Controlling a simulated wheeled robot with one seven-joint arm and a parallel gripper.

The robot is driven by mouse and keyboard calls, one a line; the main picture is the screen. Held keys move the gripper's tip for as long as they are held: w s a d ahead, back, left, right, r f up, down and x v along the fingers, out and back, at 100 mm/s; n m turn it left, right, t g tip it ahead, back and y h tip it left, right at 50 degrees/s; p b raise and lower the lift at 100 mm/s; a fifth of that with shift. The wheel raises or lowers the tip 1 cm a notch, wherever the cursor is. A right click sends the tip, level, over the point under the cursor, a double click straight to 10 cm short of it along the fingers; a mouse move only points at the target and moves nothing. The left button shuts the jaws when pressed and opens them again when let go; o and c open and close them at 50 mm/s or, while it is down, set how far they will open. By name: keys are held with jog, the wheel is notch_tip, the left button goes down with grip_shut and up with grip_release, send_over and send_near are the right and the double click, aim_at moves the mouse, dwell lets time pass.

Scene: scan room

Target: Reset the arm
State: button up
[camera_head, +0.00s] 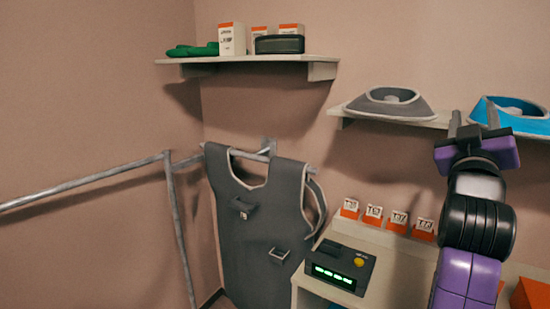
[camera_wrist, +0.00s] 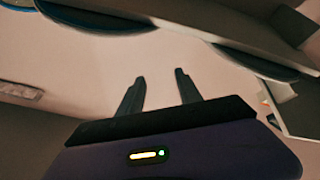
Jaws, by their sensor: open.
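My gripper (camera_head: 474,122) is raised at the right in the head view, with its fingers pointing up in front of the right wall shelf. In the wrist view my gripper (camera_wrist: 160,85) shows two dark fingers set apart, with nothing between them. The purple and black arm rises from the bottom right of the head view. The fingers overlap the blue and grey collar (camera_head: 512,112) in the picture; I cannot tell the gap between them.
A shelf (camera_head: 440,122) also holds a grey collar (camera_head: 388,102). A grey apron (camera_head: 262,225) hangs from a rail at the corner. A device with a green display (camera_head: 335,275) and several orange-based cards stand on the counter below. The upper left shelf (camera_head: 240,60) holds boxes.

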jog(key=s+a+f+n+t+y, duration=0.25)
jog(key=s+a+f+y, duration=0.4)
jog(key=f, duration=0.55)
jog(key=s+a+f+n+t+y, duration=0.1)
jog(key=s+a+f+n+y, duration=0.25)
jog(key=s+a+f, duration=0.5)
jog(key=s+a+f+m+g+y, duration=0.1)
jog(key=s+f+g, duration=0.1)
jog(key=s+f, duration=0.5)
jog(key=s+a+f+m+g+y, duration=0.1)
jog(key=s+f, duration=0.6)
jog(key=s, duration=0.7)
jog(key=s+a+f+m+g, duration=0.1)
jog(key=s+f+m+g, duration=0.1)
jog(key=s+f+g, duration=0.2)
jog(key=s+f, duration=0.3)
jog(key=s, duration=0.4)
jog(key=shift+a+f+g+y, duration=0.15)
jog(key=shift+a+g+y, duration=0.15)
jog(key=shift+g+y, duration=0.1)
